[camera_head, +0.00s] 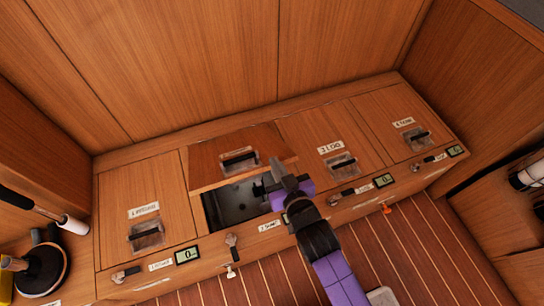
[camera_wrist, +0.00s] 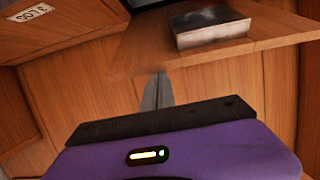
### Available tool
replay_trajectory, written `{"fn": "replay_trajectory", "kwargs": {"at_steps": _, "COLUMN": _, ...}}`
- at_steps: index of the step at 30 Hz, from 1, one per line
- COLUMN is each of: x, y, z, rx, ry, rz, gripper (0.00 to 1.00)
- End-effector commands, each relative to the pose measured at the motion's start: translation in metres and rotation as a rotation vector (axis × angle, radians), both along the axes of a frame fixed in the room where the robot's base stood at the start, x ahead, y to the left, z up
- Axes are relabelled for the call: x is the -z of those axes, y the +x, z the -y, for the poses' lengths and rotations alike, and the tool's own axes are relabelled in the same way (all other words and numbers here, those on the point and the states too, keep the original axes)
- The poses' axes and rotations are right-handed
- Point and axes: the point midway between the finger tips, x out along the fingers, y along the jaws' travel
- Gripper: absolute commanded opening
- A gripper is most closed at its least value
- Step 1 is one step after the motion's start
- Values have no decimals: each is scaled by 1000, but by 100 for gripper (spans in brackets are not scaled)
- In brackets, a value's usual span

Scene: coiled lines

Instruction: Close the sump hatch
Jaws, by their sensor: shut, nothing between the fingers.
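The sump hatch appears to be the raised wooden lid (camera_head: 215,170) on the bench, second from the left, with a metal recessed handle. It stands tilted up over a dark square opening (camera_head: 230,208). My gripper (camera_head: 259,187) is at the right part of that opening, close to the lid's lower right edge, its fingers shut and empty. In the wrist view my gripper (camera_wrist: 157,88) points toward wood below a tilted panel (camera_wrist: 135,50) that looks like the lid. I cannot tell whether the fingers touch it.
Three other lids lie flat: one at the left (camera_head: 150,205), one right of the opening (camera_head: 325,140) and one at the far right (camera_head: 400,115). Latches and small displays (camera_head: 187,255) line the front edge. A black round tool (camera_head: 42,270) sits at the left. Striped floor lies in front.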

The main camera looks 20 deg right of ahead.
Motion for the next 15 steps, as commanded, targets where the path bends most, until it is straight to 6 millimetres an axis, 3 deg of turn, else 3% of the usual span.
{"fn": "replay_trajectory", "kwargs": {"at_steps": 1, "x": 16, "y": -5, "z": 0, "rx": 0, "ry": 0, "rz": -2, "gripper": 0}}
{"fn": "replay_trajectory", "kwargs": {"at_steps": 8, "x": 44, "y": -21, "z": 0, "rx": 0, "ry": 1, "rz": 6, "gripper": 0}}
{"fn": "replay_trajectory", "kwargs": {"at_steps": 15, "x": 76, "y": -36, "z": 1, "rx": 5, "ry": 2, "rz": 185, "gripper": 0}}
